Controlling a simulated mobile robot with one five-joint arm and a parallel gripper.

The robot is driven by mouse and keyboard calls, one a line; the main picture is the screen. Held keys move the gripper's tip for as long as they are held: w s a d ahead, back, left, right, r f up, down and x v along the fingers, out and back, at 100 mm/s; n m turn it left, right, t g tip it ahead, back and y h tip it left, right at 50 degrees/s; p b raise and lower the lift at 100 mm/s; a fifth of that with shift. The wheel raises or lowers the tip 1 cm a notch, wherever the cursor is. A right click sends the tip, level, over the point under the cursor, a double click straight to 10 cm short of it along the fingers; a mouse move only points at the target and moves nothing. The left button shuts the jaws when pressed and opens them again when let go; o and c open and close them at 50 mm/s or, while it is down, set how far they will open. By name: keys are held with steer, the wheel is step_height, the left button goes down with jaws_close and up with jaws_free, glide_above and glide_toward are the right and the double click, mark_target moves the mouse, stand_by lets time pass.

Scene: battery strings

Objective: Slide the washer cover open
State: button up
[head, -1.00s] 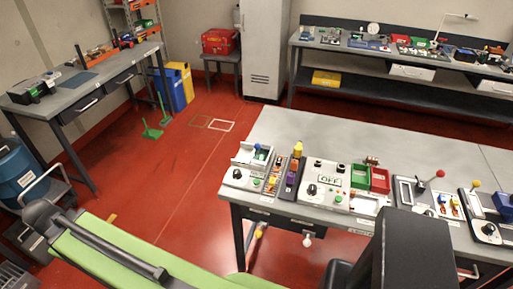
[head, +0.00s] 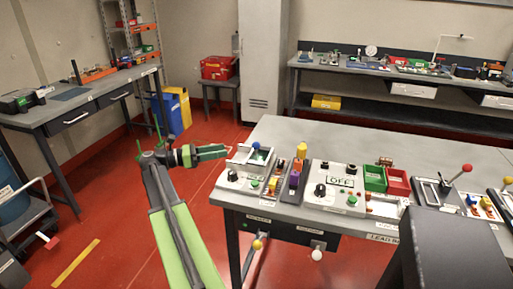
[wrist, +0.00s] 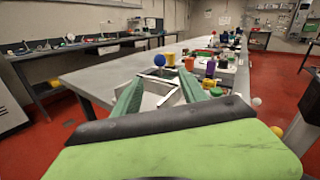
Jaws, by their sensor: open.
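A grey-white box-like unit (head: 240,157), which looks like the washer, sits at the near left corner of the grey workbench. A blue ball knob (head: 256,145) stands on it, over a green area; I cannot tell how far the cover is open. My gripper (head: 226,152) is just left of this unit at about its height. In the wrist view my gripper (wrist: 160,84) has its two green fingers spread with nothing held. The pale frame of the unit (wrist: 154,100) shows between and beyond them, and the blue knob (wrist: 159,60) stands farther ahead. Contact cannot be told.

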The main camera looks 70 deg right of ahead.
mark_target(256, 145)
steer(key=x, duration=1.4)
steer(key=shift+s+d, duration=0.15)
steer(key=shift+c, duration=0.3)
jaws_close()
stand_by(0.4)
